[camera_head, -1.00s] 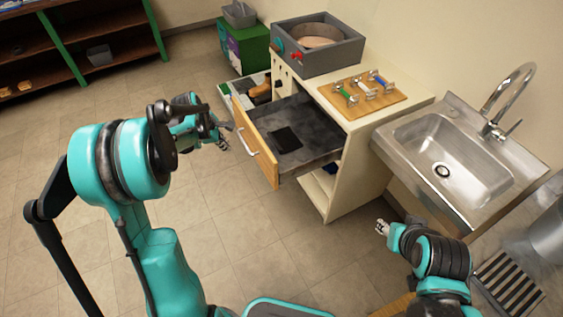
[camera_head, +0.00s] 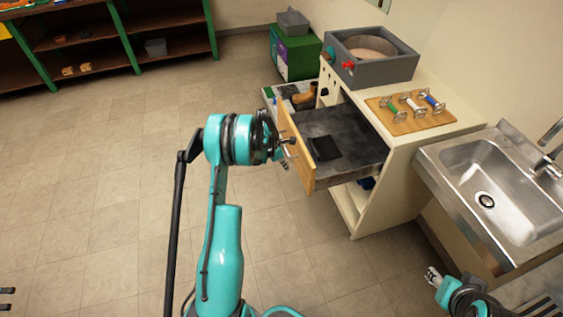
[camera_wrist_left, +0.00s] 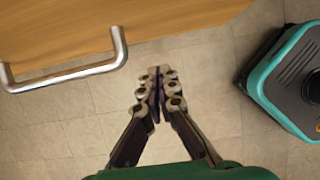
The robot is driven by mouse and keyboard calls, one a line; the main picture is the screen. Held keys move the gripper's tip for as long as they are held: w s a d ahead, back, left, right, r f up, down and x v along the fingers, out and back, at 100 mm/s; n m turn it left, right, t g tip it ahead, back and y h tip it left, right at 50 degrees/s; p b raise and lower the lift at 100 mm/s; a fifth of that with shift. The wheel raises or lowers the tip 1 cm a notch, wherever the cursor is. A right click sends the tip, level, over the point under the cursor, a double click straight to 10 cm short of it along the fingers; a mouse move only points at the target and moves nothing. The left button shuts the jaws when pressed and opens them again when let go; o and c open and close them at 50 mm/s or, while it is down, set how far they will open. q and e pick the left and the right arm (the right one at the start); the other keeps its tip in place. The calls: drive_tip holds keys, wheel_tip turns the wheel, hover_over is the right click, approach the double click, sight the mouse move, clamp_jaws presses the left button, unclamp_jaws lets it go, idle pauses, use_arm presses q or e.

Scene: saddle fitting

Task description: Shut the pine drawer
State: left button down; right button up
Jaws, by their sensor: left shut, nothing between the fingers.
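The pine drawer (camera_head: 297,148) stands pulled out of the cream cabinet (camera_head: 385,175), with its grey inside showing and a dark flat item (camera_head: 323,148) lying in it. Its wooden front (camera_wrist_left: 150,18) and metal bar handle (camera_wrist_left: 75,72) show in the left wrist view. My left gripper (camera_head: 284,168) is shut and empty, close to the drawer front in the head view. In the left wrist view its fingertips (camera_wrist_left: 158,75) are together, to the right of the handle and apart from it. My right gripper (camera_head: 432,275) is low at the right, too small to read.
A second, lower drawer or tray (camera_head: 290,97) stands out behind the pine drawer. A steel sink (camera_head: 490,190) is right of the cabinet. A green bin (camera_head: 297,55) and shelves (camera_head: 120,50) stand at the back. The floor at left is clear.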

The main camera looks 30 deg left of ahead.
sight(300, 170)
use_arm(q)
drive_tip(key=w+d, duration=0.1)
drive_tip(key=w+d+b, duration=0.1)
drive_tip(key=w, duration=0.1)
drive_tip(key=shift+d+f, duration=0.2)
drive_tip(key=shift+d, duration=0.1)
use_arm(e)
drive_tip(key=shift+f, duration=0.75)
use_arm(q)
drive_tip(key=shift+w+d, duration=0.1)
drive_tip(key=shift+w, duration=0.05)
